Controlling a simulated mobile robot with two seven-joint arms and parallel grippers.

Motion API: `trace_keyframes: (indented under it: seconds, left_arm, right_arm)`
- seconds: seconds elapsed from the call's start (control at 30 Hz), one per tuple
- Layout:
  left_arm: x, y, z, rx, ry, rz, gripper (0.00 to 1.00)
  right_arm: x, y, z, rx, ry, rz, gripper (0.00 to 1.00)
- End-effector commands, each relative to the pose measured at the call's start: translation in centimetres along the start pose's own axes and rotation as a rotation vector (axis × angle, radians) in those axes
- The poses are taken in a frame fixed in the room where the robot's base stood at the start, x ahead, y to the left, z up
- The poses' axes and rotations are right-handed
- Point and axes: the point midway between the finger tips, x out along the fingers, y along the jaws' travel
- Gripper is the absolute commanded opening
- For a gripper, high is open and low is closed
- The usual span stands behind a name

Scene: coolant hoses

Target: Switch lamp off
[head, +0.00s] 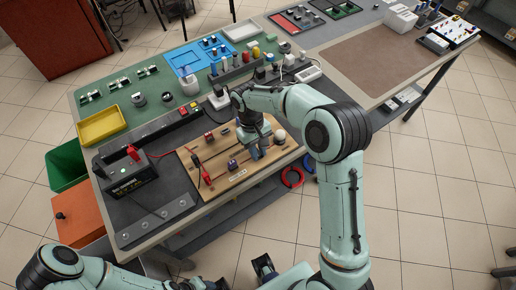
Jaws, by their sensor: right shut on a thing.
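A wooden circuit board (214,178) lies on the bench near its front edge, with red wires and small parts on it. A pale round bulb (280,135), which looks like the lamp, stands at its right end; I cannot tell if it is lit. My right gripper (257,153) points down over the right half of the board, just left of the bulb. It is shut on a small part that its fingers hide, so I cannot tell if this is the switch. My left arm shows at the bottom left, with its gripper out of view.
A dark power unit (127,180) with a red plug and a green light stands left of the board. A yellow tray (101,126), a blue tray (184,58) and several small parts stand behind. Red and blue rings hang at the front edge, the red ring (292,178) nearer.

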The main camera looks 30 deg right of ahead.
Motion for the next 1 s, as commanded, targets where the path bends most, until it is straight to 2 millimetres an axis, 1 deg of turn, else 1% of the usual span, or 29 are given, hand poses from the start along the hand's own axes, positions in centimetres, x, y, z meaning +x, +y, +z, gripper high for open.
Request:
trace_keyframes:
  seconds: [0.03,0.07,0.1,0.13,0.43,0.57,0.67,0.9,1.0]
  left_arm:
    - [0.0,0.0,0.0,0.000,0.000,0.000,0.43]
    - [0.0,0.0,0.0,0.000,0.000,0.000,0.43]
    - [0.0,0.0,0.0,0.000,0.000,0.000,0.43]
    - [0.0,0.0,0.0,0.000,0.000,0.000,0.43]
    - [0.0,0.0,0.0,0.000,0.000,0.000,0.43]
    - [-0.2,0.1,0.0,0.001,0.001,0.000,0.43]
    - [-0.5,0.2,-0.1,0.001,0.002,0.001,0.43]
    - [-1.6,0.7,-0.4,0.003,0.008,0.003,0.43]
    - [-2.1,0.9,-0.5,0.004,0.011,0.004,0.43]
  right_arm:
    - [-0.1,0.0,0.0,0.000,0.001,0.001,0.00]
    - [-0.1,0.0,0.0,0.000,0.001,0.001,0.33]
    - [-0.1,0.0,0.0,0.000,0.001,0.001,0.46]
    - [-0.1,0.0,0.0,0.000,0.001,0.001,0.49]
    - [-0.2,0.0,0.0,0.000,0.001,0.001,0.49]
    - [-1.4,0.0,0.0,0.000,0.003,0.001,0.49]
    - [-3.3,0.0,-0.1,-0.001,0.006,0.001,0.49]
    - [-8.9,0.0,0.0,0.000,0.006,0.001,0.49]
    - [-10.8,0.0,-0.1,0.000,0.006,0.001,0.49]
